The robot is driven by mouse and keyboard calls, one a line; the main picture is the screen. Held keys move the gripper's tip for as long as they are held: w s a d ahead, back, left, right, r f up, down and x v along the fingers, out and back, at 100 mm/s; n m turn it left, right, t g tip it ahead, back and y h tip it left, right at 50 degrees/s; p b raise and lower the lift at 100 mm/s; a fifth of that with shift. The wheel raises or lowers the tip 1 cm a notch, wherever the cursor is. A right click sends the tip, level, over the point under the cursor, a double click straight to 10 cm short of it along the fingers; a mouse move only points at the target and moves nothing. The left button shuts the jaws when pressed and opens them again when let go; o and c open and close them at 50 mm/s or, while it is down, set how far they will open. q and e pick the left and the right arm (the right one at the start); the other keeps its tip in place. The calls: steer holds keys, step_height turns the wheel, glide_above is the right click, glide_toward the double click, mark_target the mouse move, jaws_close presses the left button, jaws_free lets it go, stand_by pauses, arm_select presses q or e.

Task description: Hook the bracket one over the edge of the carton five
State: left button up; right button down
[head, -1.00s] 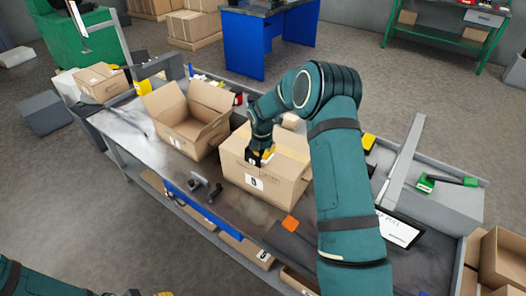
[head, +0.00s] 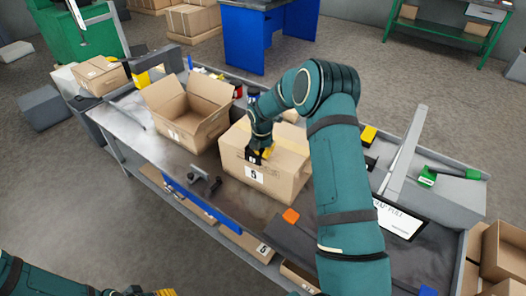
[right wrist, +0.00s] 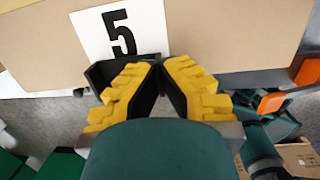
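Carton five (head: 285,180) is a brown box on the bench with a white "5" label on its front face; the face and label also show in the right wrist view (right wrist: 215,35). My right gripper (head: 262,154) is at the upper front of this carton. Its yellow fingers (right wrist: 158,66) come together around a small black bracket (head: 252,156), which also shows beside the left finger in the wrist view (right wrist: 101,74). The bracket's small pale mark is unreadable. I cannot tell whether it touches the carton edge. My left gripper (head: 150,293) is cut off at the bottom edge.
An open carton (head: 190,120) with raised flaps stands left of carton five. Dark metal pieces (head: 198,175) lie on the bench in front. A grey tray with a green-handled tool (head: 428,178) is at right.

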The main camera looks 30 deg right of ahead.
stand_by(0.3)
steer(key=c, duration=1.1)
jaws_free()
steer(key=shift+o, duration=0.2)
step_height(320, 180, up, 12)
steer(key=s+a, duration=0.1)
steer(key=s+a+f+m+y, duration=0.2)
steer(key=s+a+f+m, duration=0.35)
steer(key=a+f, duration=0.3)
steer(key=s+a+f+m+y, duration=0.2)
steer(key=s+a+f+m, duration=0.2)
steer(key=a+f+m, duration=0.45)
steer(key=s+a+f+m, duration=0.1)
steer(key=s+a+m, duration=0.4)
steer(key=s, duration=0.3)
steer(key=s+a+f+m+y, duration=0.1)
steer(key=s+a+f+m, duration=0.1)
steer(key=s+a+m, duration=0.3)
steer(key=s, duration=0.3)
steer(key=shift+s+f+m+t, duration=0.2)
steer(key=shift+s+m+t, duration=0.1)
steer(key=shift+s+m, duration=0.1)
